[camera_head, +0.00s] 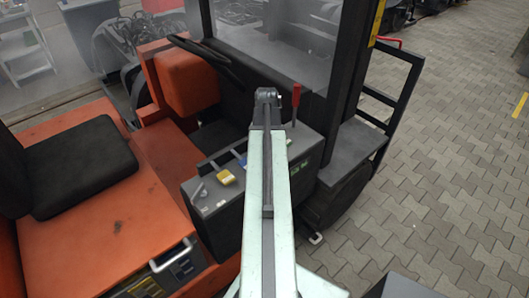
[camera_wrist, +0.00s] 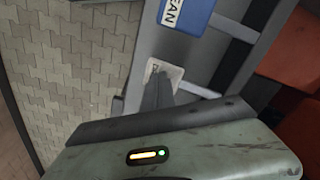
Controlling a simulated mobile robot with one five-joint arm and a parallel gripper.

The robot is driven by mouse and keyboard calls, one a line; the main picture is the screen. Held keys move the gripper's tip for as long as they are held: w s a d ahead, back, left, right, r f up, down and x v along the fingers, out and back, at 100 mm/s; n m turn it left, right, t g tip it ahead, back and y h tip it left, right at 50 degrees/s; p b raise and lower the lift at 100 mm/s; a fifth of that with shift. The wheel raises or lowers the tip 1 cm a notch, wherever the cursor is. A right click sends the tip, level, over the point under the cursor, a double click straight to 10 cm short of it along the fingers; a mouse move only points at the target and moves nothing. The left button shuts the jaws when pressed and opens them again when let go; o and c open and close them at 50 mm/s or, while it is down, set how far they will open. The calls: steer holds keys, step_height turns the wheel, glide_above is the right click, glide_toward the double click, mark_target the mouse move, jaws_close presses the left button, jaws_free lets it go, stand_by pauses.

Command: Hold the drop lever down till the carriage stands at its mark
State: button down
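I cannot tell which is the drop lever. In the head view my arm covers part of the console and hides my gripper. In the wrist view my gripper (camera_wrist: 160,82) shows as one narrow dark wedge, fingers together, over a pale plate (camera_wrist: 163,73). Whether it touches the plate is unclear. I cannot make out the carriage or its mark.
An orange vehicle with a black seat (camera_head: 80,165) and a steering wheel (camera_head: 200,58) surrounds the console. A dark post and a black rack (camera_head: 385,110) stand to the right. Paving (camera_head: 450,170) at right is clear.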

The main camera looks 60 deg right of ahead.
steer(key=shift+r, duration=0.1)
step_height(320, 180, up, 6)
steer(key=p, duration=0.6)
steer(key=shift+r+p, duration=0.2)
steer(key=shift+p, duration=0.1)
